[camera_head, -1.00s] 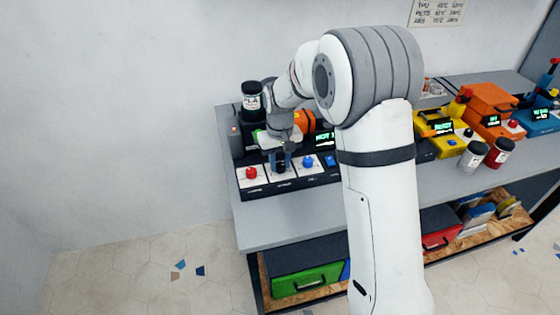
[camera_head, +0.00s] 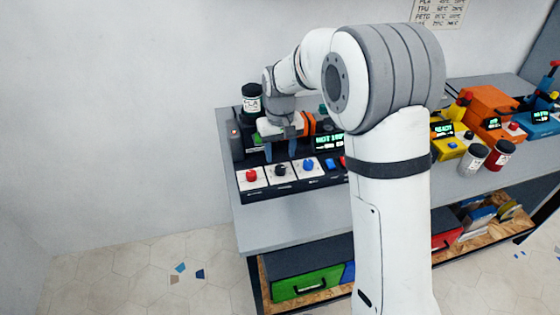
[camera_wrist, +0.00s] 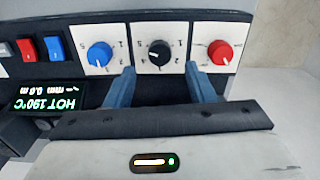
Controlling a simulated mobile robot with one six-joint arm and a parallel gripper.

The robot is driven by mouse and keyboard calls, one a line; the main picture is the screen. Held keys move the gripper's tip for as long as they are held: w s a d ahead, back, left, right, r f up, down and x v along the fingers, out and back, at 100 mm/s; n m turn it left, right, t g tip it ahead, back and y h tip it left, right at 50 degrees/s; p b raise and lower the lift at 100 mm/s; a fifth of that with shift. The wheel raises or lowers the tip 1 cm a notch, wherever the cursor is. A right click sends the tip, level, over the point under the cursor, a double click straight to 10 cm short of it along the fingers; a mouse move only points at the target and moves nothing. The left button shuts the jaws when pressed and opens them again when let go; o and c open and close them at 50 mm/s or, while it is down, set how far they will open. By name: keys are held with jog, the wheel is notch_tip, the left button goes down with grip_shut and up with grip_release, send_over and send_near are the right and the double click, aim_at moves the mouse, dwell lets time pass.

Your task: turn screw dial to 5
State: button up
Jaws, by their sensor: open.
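Three dials sit on white plates on the black panel: a red dial (camera_head: 251,175), a black dial (camera_head: 280,170) and a blue dial (camera_head: 308,165). Which one is the screw dial is not labelled legibly. In the wrist view the black dial (camera_wrist: 158,51) lies between the blue dial (camera_wrist: 99,54) and the red dial (camera_wrist: 220,52), with small numbers around it. The black dial's exact setting is hard to read. My gripper (camera_head: 286,152) is open and empty above the panel, apart from the dials. Its blue fingers (camera_wrist: 159,80) straddle the black dial's column in the wrist view.
A screen (camera_wrist: 45,97) reads HOT 190°C. Blue (camera_wrist: 54,47) and red (camera_wrist: 25,49) rocker switches sit beside the dials. A dark jar (camera_head: 251,98) stands behind the panel. Yellow (camera_head: 449,146) and orange (camera_head: 490,103) machines stand to the right. The bench's front left is clear.

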jog(key=shift+r, duration=1.45)
jog(key=s+d+r+m+t, duration=0.1)
jog(key=s+d+r+m, duration=0.1)
jog(key=s+d+r, duration=0.6)
jog(key=s+d+f+m+t, duration=0.1)
jog(key=s+d, duration=0.3)
jog(key=s, duration=0.5)
jog(key=s+d+f+m, duration=0.1)
jog(key=s+d, duration=0.3)
jog(key=s, duration=0.5)
jog(key=shift+s+d+f+t, duration=0.15)
jog(key=shift+s+f+t, duration=0.25)
jog(key=shift+f, duration=0.4)
